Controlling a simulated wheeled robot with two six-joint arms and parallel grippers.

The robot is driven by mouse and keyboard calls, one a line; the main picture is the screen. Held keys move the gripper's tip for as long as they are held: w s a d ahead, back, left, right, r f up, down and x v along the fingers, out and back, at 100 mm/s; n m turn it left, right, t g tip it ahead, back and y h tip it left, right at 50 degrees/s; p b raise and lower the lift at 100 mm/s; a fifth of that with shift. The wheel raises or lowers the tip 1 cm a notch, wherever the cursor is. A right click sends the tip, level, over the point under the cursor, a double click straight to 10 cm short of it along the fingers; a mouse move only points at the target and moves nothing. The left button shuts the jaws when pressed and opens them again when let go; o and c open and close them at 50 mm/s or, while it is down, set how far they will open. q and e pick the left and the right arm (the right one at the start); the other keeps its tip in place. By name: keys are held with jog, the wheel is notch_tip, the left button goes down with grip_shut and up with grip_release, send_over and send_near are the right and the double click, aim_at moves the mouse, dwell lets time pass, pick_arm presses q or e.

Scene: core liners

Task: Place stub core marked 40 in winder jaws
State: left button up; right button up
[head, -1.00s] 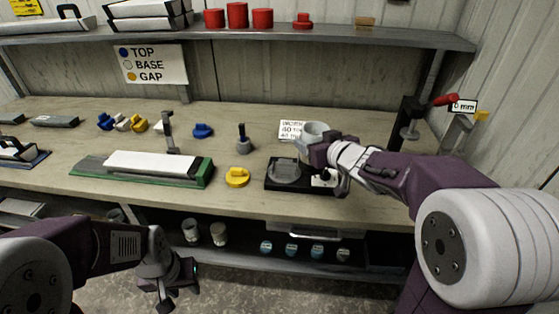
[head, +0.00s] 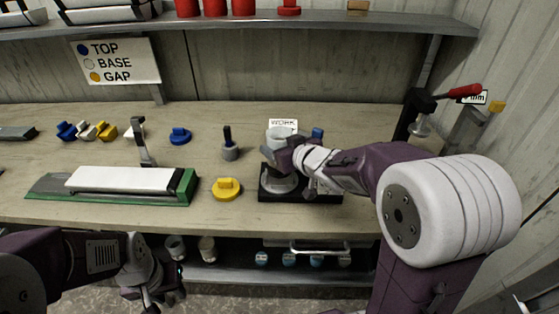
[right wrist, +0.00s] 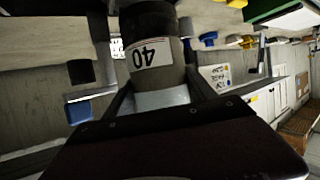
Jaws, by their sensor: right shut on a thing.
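My right gripper (head: 292,158) is shut on the stub core (head: 278,134), a grey cylinder. In the right wrist view the core (right wrist: 160,97) shows a white label reading 40, upside down, between the fingers. The winder (head: 325,197) is a black base on the bench with a grey round part (head: 280,183) at its left end. The core appears above this round part; whether they touch is hidden by the gripper. My left gripper (head: 150,296) is low in front of the bench, away from the winder; its fingers are too unclear to judge.
A yellow knobbed piece (head: 227,189) and a grey post piece (head: 229,147) stand left of the winder. A green-based white block (head: 120,180) lies further left. A red-handled clamp (head: 440,103) is at the right.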

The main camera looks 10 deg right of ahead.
jog(key=f+b, duration=0.1)
jog(key=f, duration=0.2)
jog(key=shift+s+b, duration=0.2)
jog(key=shift+b, duration=0.2)
jog(key=shift+w+f, duration=0.15)
jog(key=shift+f, duration=0.15)
jog(key=shift+w, duration=0.15)
jog(key=o, duration=1)
jog(key=shift+s+f, duration=0.1)
jog(key=shift+s, duration=0.1)
jog(key=o, duration=0.4)
